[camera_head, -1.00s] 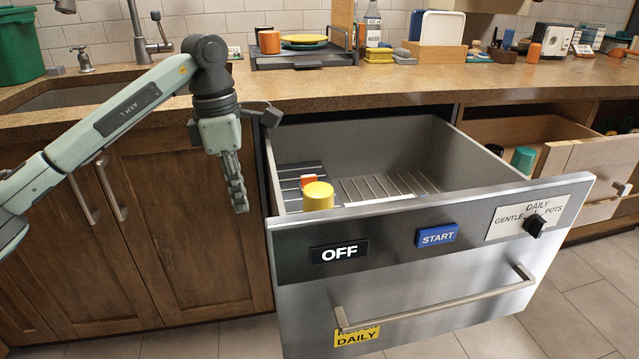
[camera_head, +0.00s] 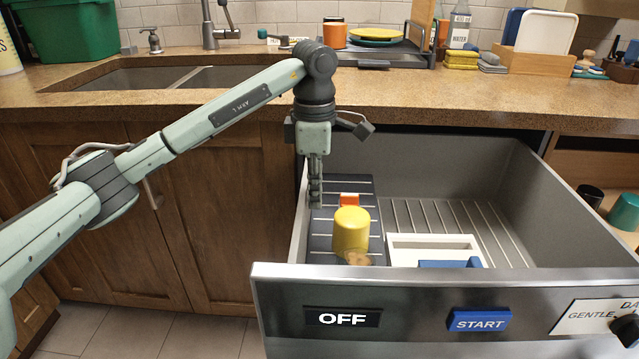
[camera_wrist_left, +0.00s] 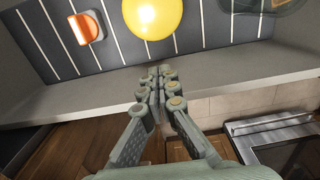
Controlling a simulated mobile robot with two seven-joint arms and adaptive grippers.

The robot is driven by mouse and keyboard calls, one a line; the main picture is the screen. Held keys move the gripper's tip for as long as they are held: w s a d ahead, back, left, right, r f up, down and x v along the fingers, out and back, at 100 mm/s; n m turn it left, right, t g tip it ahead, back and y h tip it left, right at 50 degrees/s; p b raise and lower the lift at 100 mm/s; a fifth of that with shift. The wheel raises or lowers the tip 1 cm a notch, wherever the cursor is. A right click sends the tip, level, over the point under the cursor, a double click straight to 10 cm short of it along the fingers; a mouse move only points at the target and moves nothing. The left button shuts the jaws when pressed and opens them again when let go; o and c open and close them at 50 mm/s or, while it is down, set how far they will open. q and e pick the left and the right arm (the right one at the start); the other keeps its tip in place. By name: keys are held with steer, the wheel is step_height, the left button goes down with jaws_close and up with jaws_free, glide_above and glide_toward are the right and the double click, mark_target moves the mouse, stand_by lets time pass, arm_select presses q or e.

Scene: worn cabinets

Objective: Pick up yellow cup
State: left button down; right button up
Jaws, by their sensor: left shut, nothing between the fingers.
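The yellow cup (camera_head: 351,230) stands upside down on a dark slatted rack (camera_head: 325,247) at the left of the open dishwasher drawer (camera_head: 450,150). In the left wrist view the cup (camera_wrist_left: 152,17) is at the top centre, ahead of the fingers. My left gripper (camera_head: 315,204) hangs at the drawer's left wall, left of the cup and apart from it. In the left wrist view its fingers (camera_wrist_left: 161,72) are together and empty. My right gripper is in neither view.
An orange and white item (camera_head: 349,199) sits behind the cup; it also shows in the left wrist view (camera_wrist_left: 86,28). A white tray (camera_head: 432,243) with a blue part lies right of the cup. The drawer's left wall (camera_wrist_left: 60,103) runs beside my gripper. The drawer's right part is free.

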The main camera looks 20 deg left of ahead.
mark_target(351, 216)
arm_select(q)
step_height(351, 216, down, 7)
steer(key=shift+f, duration=0.1)
steer(key=shift+w+d+f, duration=0.1)
steer(key=shift+d, duration=0.25)
steer(key=shift+w+d+p, duration=0.2)
steer(key=shift+d+p, duration=0.1)
steer(key=shift+d, duration=0.3)
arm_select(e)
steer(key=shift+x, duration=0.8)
arm_select(q)
steer(key=shift+d, duration=0.25)
steer(key=d, duration=0.2)
steer(key=w+d+b, duration=0.1)
steer(key=d, duration=0.1)
steer(key=shift+w+d, duration=0.15)
steer(key=shift+w, duration=0.05)
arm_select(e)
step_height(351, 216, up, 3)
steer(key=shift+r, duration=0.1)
